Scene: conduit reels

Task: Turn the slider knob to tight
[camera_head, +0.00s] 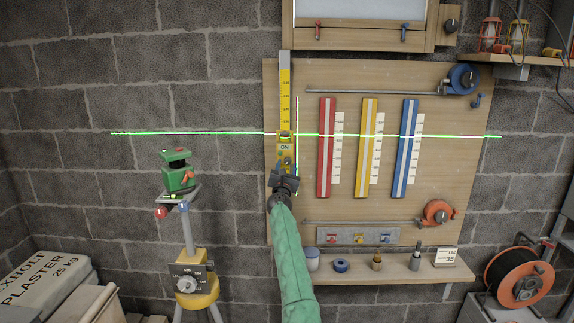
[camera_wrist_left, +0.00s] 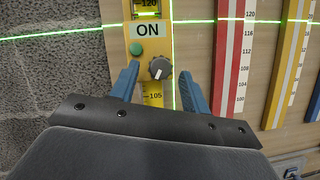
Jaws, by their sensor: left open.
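A yellow slider carriage with a white ON label (camera_head: 285,147) sits on a vertical yellow scale rail (camera_head: 285,90) at the board's left edge. In the left wrist view, the dark round slider knob (camera_wrist_left: 160,66) is below and right of the ON label (camera_wrist_left: 148,30), with a white line pointing downward. A green button (camera_wrist_left: 136,49) is to its upper left. My left gripper (camera_head: 285,170) is open in front of the slider. Its blue fingers (camera_wrist_left: 160,72) stand on either side of the knob, with gaps visible. Any tight marking is unreadable. My right gripper is out of view.
A green laser level (camera_head: 177,178) stands on a yellow tripod at left, its green lines crossing the board. Red (camera_head: 326,150), yellow (camera_head: 369,150) and blue (camera_head: 405,150) strips are right of the slider. A shelf (camera_head: 400,270) with small items runs below.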

